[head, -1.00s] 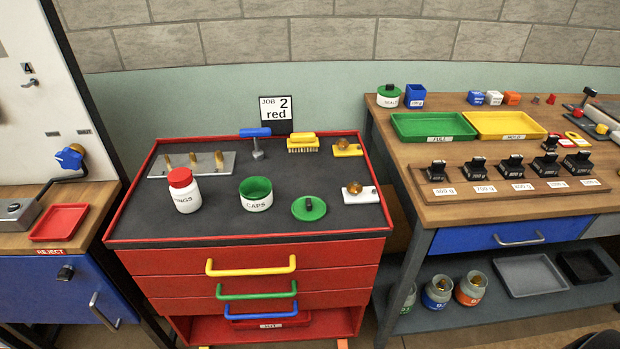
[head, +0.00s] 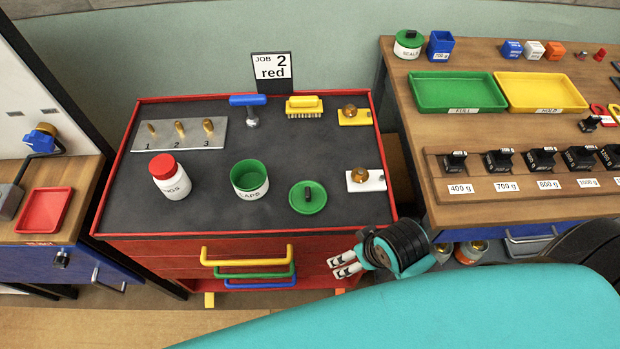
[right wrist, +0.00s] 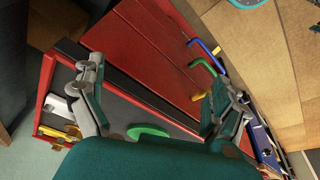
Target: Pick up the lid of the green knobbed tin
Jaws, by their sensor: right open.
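A green round lid with a black knob (head: 307,197) lies flat on the dark top of the red cart, right of an open green-and-white tin labelled CAPS (head: 250,180). In the right wrist view, part of a green disc, likely this lid (right wrist: 148,131), shows beyond my wrist, which hides the rest. My left gripper is out of view.
A white jar with a red cap (head: 170,178) stands left of the tin. Yellow and white blocks with brass knobs (head: 366,180) are right of the lid. Drawer handles (head: 246,256) project from the cart's front. A row of black weights (head: 500,161) sits on the bench.

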